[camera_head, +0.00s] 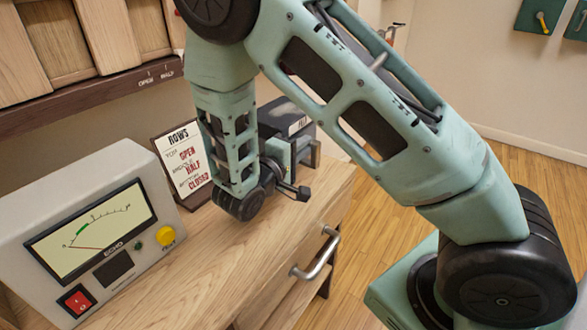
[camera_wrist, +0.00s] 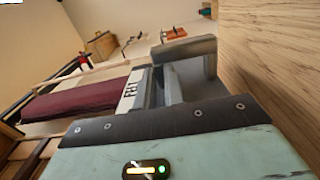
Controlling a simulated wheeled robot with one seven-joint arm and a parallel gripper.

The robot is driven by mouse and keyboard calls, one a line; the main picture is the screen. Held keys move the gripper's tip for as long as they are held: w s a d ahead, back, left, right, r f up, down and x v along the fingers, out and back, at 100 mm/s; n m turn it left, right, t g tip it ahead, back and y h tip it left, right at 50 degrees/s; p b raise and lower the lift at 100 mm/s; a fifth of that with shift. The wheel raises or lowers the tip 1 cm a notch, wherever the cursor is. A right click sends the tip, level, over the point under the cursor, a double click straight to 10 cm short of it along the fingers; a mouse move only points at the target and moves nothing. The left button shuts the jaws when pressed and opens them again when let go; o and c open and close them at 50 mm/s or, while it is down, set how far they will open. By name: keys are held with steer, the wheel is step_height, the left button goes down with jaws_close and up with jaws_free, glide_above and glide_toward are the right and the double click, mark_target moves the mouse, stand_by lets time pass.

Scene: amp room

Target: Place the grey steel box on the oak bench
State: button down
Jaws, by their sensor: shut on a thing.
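The grey steel box (camera_head: 286,117) shows as a dark grey box with a pale label, partly behind my arm in the head view. It is at the far part of the oak bench (camera_head: 215,270). My gripper (camera_head: 304,152) is shut on it at its near side. In the wrist view a grey finger of my gripper (camera_wrist: 185,48) and the box's white lettered label (camera_wrist: 131,92) show, with wood close on the right. My arm hides the box's underside, so I cannot tell whether it touches the bench.
A meter box (camera_head: 85,240) with a dial, red switch and yellow knob stands at the left of the bench. A lettered sign (camera_head: 183,160) stands behind my forearm. The bench front has a metal handle (camera_head: 316,256). Wood in front of the meter is clear.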

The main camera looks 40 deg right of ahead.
steer(key=shift+f, duration=2.55)
steer(key=shift+f, duration=0.2)
steer(key=c, duration=1.5)
jaws_free()
